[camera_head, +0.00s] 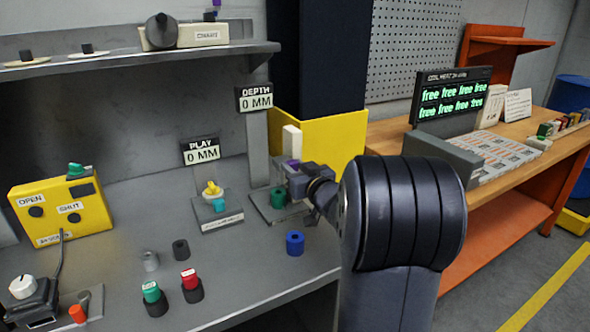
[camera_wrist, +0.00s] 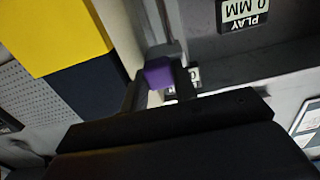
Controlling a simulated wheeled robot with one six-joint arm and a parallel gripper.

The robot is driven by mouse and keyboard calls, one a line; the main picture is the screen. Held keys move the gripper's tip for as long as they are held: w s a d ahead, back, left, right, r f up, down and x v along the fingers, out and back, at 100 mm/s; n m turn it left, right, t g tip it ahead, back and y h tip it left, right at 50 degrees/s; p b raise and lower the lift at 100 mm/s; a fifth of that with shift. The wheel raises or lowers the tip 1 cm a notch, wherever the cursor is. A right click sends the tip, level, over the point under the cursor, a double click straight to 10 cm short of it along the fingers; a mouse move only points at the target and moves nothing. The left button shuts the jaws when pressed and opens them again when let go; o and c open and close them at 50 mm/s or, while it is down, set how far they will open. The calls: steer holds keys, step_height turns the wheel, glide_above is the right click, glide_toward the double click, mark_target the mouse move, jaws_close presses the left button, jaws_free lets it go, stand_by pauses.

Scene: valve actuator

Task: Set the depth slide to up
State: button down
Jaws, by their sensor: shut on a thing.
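The depth gauge stands at the right of the bench, with a sign (camera_head: 255,98) reading "DEPTH 0 MM" on a grey post (camera_head: 257,150). A pale upright block (camera_head: 291,141) stands beside the post. A small purple piece, which looks like the depth slide's grip (camera_head: 292,162), shows just under the pale block. My gripper (camera_head: 297,170) is shut on it. In the wrist view the purple grip (camera_wrist: 158,73) sits between the two dark fingers of my gripper (camera_wrist: 162,86). My gripper and arm partly hide the slide. A green ring (camera_head: 278,197) is on the gauge's base below.
A "PLAY 0 MM" gauge (camera_head: 201,151) stands left of the depth gauge. A blue ring (camera_head: 295,243) and red (camera_head: 190,280) and green (camera_head: 151,292) capped parts stand in front. A shelf (camera_head: 120,62) overhangs the bench. A yellow box (camera_head: 60,210) is at left.

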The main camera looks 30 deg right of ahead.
steer(key=shift+r+p, duration=0.85)
steer(key=shift+r, duration=0.7)
steer(key=c, duration=1.1)
jaws_free()
steer(key=shift+s+f, duration=0.1)
steer(key=s, duration=1)
steer(key=shift+s+d, duration=0.2)
steer(key=shift+s, duration=0.15)
